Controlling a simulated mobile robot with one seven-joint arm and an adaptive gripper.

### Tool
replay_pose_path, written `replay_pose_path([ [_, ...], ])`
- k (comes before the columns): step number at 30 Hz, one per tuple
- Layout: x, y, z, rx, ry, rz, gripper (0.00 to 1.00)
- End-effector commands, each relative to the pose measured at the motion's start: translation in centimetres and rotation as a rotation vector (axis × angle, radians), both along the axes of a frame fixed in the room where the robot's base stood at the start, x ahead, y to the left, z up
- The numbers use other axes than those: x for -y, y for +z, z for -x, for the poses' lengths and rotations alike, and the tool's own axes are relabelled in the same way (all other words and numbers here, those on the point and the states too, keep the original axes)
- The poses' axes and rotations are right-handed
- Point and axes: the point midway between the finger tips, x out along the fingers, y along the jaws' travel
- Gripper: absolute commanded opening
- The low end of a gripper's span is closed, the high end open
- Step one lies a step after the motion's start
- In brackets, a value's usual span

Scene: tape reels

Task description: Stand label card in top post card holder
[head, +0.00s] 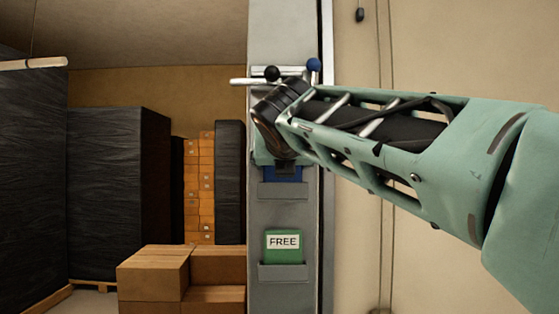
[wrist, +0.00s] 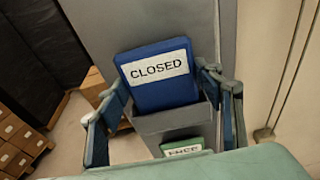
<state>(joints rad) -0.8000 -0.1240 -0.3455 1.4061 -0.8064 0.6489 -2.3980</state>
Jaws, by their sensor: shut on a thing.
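The blue label card (wrist: 158,92), marked CLOSED, is upright in the wrist view. Its lower edge is hidden behind the front lip of the upper grey card holder (wrist: 176,119), so it appears to be in that holder; how deep, I cannot tell. My gripper (wrist: 164,84) is shut on the card, with a finger at each side. In the head view, my gripper (head: 284,168) is at the upper holder (head: 283,191), and only a blue strip of the card (head: 270,175) shows below it.
A green FREE card (head: 284,248) stands in the lower holder (head: 283,272) of the grey post (head: 283,220). A metal bar with a black knob (head: 271,73) and a blue knob (head: 314,64) is above. Cardboard boxes (head: 153,272) and black-wrapped stacks are left.

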Motion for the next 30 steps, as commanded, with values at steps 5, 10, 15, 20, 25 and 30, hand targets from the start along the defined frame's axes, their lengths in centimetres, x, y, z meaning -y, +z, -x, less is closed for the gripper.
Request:
replay_pose_path([
  [5, 0.04, -0.22, 0.01, 0.001, 0.0, 0.0, 0.37],
  [10, 0.04, -0.2, 0.01, 0.001, 0.0, -0.001, 0.37],
  [15, 0.04, -0.2, 0.02, 0.001, 0.0, -0.001, 0.72],
  [20, 0.03, -0.21, 0.01, 0.001, 0.0, -0.001, 0.81],
  [25, 0.03, -0.23, 0.02, 0.0, 0.0, -0.001, 0.81],
  [30, 0.07, 0.02, 0.82, 0.002, 0.001, -0.002, 0.81],
])
